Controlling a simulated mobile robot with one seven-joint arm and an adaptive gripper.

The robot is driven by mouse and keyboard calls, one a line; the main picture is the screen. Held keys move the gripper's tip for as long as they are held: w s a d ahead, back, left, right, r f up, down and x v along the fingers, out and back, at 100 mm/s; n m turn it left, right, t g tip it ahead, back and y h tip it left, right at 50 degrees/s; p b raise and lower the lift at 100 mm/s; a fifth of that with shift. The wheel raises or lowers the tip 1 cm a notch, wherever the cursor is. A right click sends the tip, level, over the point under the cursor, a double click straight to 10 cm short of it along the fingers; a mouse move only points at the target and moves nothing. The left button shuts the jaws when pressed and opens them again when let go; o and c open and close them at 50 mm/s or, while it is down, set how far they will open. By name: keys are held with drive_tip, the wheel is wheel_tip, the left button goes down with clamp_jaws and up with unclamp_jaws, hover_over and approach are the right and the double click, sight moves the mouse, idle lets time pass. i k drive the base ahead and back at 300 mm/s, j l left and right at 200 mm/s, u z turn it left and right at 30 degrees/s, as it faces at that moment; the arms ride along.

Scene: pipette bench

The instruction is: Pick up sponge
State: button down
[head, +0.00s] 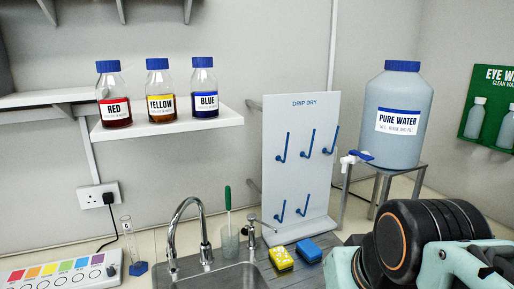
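Two small sponges lie side by side on the counter right of the sink in the head view. One is yellow with dark marks (281,259). The other is a blue block (309,251), just right of it. They sit in front of the white drip-dry board. My arm fills the lower right corner, to the right of the sponges and apart from them. My gripper is not visible in this view.
The metal sink (215,277) and its tap (183,225) are left of the sponges. A beaker (230,243) holds a green-handled brush. The drip-dry board (298,160) has blue hooks. A pure water tank (395,115) stands on a metal stand. Three bottles sit on a shelf (165,128).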

sight(281, 259)
drive_tip(key=l+u, duration=0.4)
drive_tip(key=i+l+u, duration=0.1)
drive_tip(key=l+u, duration=0.65)
drive_tip(key=k+j+z, duration=0.25)
drive_tip(key=j, duration=0.15)
drive_tip(key=i+l+u, duration=0.25)
drive_tip(key=k+l, duration=0.05)
drive_tip(key=l, duration=0.05)
